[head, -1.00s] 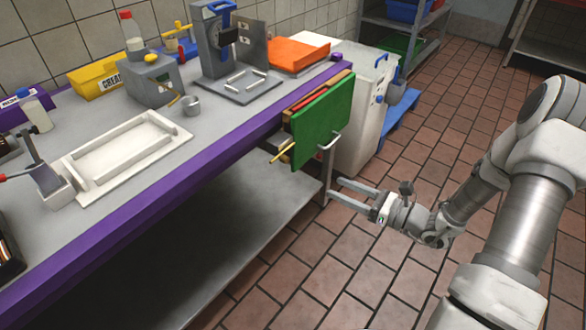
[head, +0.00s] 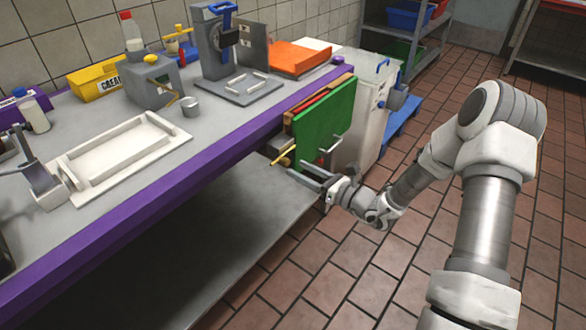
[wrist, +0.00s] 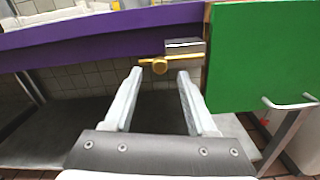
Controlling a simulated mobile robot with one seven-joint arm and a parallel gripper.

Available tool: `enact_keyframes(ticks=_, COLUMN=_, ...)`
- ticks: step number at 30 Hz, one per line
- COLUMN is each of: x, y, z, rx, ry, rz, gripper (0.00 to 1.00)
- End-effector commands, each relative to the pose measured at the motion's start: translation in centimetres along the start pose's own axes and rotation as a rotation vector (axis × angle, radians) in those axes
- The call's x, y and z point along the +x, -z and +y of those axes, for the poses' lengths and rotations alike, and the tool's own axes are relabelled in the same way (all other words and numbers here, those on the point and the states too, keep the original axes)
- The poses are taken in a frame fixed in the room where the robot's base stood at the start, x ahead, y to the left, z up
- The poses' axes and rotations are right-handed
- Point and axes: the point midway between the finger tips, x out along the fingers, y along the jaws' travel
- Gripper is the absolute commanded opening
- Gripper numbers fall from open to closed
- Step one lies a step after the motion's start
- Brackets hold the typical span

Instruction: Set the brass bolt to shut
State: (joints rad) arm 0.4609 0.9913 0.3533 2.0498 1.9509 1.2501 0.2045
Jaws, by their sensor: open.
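The brass bolt (wrist: 160,65) is a thin horizontal rod with a round knob, set against a small grey block under the purple counter edge. Its right end reaches close to the left edge of a green panel (wrist: 262,55); I cannot tell whether it enters anything. In the head view the bolt (head: 283,157) shows as a short yellow rod left of the green panel (head: 325,122). My gripper (wrist: 160,74) is open and empty, its fingers pointing at the bolt with the knob appearing between the tips. The gripper (head: 295,167) is just in front of the bolt, seemingly apart from it.
The counter's purple edge (wrist: 100,38) runs above, with a grey lower shelf (head: 215,235) below. A pale bin (head: 365,100) stands beyond the panel.

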Motion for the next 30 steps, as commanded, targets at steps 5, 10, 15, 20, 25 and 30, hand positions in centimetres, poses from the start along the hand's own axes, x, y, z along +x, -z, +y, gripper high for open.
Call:
enact_keyframes(ticks=5, x=2.3, y=0.1, z=0.0, rx=-0.001, ry=-0.002, rz=-0.001, gripper=0.57)
enact_keyframes(ticks=10, x=3.1, y=0.0, z=0.0, rx=0.001, ry=0.000, rz=0.000, gripper=0.57)
enact_keyframes(ticks=15, x=3.1, y=0.0, z=0.0, rx=0.001, ry=0.000, rz=0.000, gripper=0.57)
enact_keyframes(ticks=20, x=3.1, y=0.0, z=0.0, rx=0.001, ry=0.000, rz=0.000, gripper=0.41)
enact_keyframes(ticks=25, x=3.1, y=0.0, z=0.0, rx=0.001, ry=0.000, rz=0.000, gripper=0.10)
enact_keyframes(ticks=30, x=3.1, y=0.0, z=0.0, rx=0.000, ry=0.000, rz=0.000, gripper=0.00)
